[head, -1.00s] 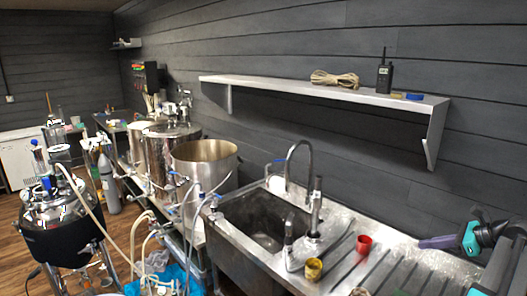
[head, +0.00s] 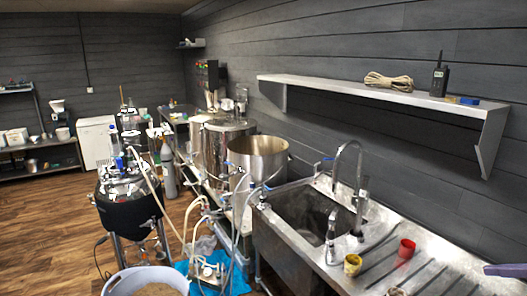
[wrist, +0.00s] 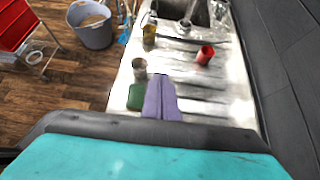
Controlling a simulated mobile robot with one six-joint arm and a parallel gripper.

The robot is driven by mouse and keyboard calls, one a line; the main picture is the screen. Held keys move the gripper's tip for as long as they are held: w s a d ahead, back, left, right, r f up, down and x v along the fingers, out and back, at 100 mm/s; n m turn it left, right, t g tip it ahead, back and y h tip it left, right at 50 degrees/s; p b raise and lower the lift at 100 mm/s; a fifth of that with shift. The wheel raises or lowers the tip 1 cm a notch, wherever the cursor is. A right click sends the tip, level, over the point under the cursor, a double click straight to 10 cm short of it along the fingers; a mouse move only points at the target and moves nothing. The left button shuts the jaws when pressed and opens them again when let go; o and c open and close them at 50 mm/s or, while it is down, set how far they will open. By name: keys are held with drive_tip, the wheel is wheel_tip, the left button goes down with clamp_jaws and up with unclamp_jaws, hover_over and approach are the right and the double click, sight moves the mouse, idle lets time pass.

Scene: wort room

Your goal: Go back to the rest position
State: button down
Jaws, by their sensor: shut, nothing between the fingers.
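My gripper (wrist: 161,98) shows in the wrist view with its two purple fingers together and nothing between them. It is over the steel drainboard (wrist: 190,85) of the sink. In the head view only a purple finger tip (head: 506,270) shows at the right edge; the rest of my arm is out of that frame. A red cup (head: 407,249) and a yellow cup (head: 352,264) stand on the drainboard. In the wrist view the red cup (wrist: 205,54) is ahead and to the right of the fingers, apart from them.
A small metal cup (wrist: 139,67) and a green object (wrist: 135,96) are left of the fingers. A wall shelf (head: 380,93) holds a rope coil (head: 387,81) and a radio (head: 439,77). Steel kettles (head: 256,157) stand beyond the sink (head: 300,218). Wooden floor (head: 50,215) at left is open.

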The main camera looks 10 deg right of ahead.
drive_tip(key=w+a+f+n+g+y+b, duration=0.3)
drive_tip(key=w+a+f+y, duration=0.1)
drive_tip(key=w+a+f, duration=1.2)
drive_tip(key=s+a+f+n+g+y+b, duration=0.1)
drive_tip(key=a+f+n+g+b, duration=0.15)
drive_tip(key=a+f, duration=0.95)
drive_tip(key=a+f+n+g+b, duration=0.1)
drive_tip(key=a+f+g, duration=0.2)
drive_tip(key=a+f, duration=0.85)
drive_tip(key=s+a+f+n+g+h+b, duration=0.2)
drive_tip(key=s+a+f+n+g, duration=0.15)
drive_tip(key=s+a+f, duration=0.65)
drive_tip(key=s+a+f+n+g+h+b, duration=0.1)
drive_tip(key=s+a+f+n+g, duration=0.2)
drive_tip(key=s+a+f+n, duration=0.65)
drive_tip(key=s+a+f+n+g+h+b, duration=0.15)
drive_tip(key=s+f+h, duration=0.25)
drive_tip(key=s, duration=0.5)
drive_tip(key=d+n, duration=0.1)
drive_tip(key=n, duration=0.2)
drive_tip(key=s+d+f+n+h, duration=0.1)
drive_tip(key=d+n, duration=0.1)
drive_tip(key=n, duration=0.1)
drive_tip(key=d+n+t+h, duration=0.1)
drive_tip(key=n, duration=0.3)
drive_tip(key=shift+s+d+f, duration=0.2)
drive_tip(key=shift+d+f, duration=0.15)
drive_tip(key=shift+d, duration=0.05)
